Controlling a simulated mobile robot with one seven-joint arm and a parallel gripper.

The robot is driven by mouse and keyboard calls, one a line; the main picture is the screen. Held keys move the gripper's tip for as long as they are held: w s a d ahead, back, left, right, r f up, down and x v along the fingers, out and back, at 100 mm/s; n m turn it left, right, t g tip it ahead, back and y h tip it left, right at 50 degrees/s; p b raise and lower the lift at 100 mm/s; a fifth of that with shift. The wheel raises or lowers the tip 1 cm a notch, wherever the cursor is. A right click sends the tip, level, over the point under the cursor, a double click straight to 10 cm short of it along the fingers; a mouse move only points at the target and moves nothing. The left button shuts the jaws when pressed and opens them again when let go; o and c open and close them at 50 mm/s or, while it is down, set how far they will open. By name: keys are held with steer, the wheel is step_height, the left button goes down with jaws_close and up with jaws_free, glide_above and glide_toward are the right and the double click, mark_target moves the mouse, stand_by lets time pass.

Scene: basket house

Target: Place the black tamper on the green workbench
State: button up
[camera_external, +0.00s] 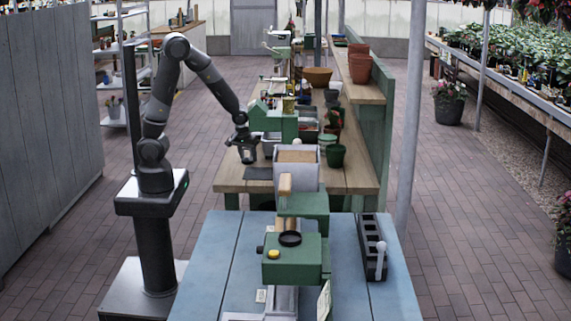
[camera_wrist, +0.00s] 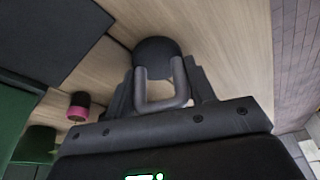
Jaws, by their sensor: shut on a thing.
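My gripper (camera_external: 246,156) hangs low over the left edge of the green workbench, which has a wooden top (camera_external: 350,178) and green legs. In the wrist view my gripper (camera_wrist: 160,88) is shut on a dark, round-ended thing, which I take to be the black tamper (camera_wrist: 156,55). The bare wooden top (camera_wrist: 215,35) shows beyond it. I cannot tell whether the tamper touches the wood. In the external view the tamper is too small and dark to tell from the fingers.
A dark mat (camera_external: 258,173) lies on the wood by the gripper. A black and pink object (camera_wrist: 78,106) stands nearby. A blue table (camera_external: 210,265) with another green machine is in front.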

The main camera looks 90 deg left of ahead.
mark_target(247, 160)
steer(key=o, duration=1)
steer(key=shift+f, duration=0.1)
steer(key=shift+d+r, duration=0.1)
steer(key=shift+r, duration=0.55)
steer(key=v, duration=0.4)
steer(key=s+d, duration=0.1)
steer(key=d, duration=0.2)
steer(key=s+d, duration=0.2)
steer(key=d, duration=0.2)
steer(key=s+d, duration=0.2)
steer(key=d, duration=0.1)
steer(key=shift+d, duration=0.35)
steer(key=s+d+r+m+t+h, duration=0.1)
steer(key=s+d+r+m, duration=0.1)
steer(key=r+m, duration=0.2)
steer(key=s+d+r+m+t+h, duration=0.1)
steer(key=s+d+r+m, duration=0.1)
steer(key=r, duration=0.5)
steer(key=s+d+r+m+t+h, duration=0.1)
steer(key=s+d+r+m+t, duration=0.1)
steer(key=r+m, duration=0.4)
steer(key=shift+s+d+r+m, duration=0.25)
steer(key=shift+s+d+m, duration=0.3)
steer(key=shift+d, duration=0.2)
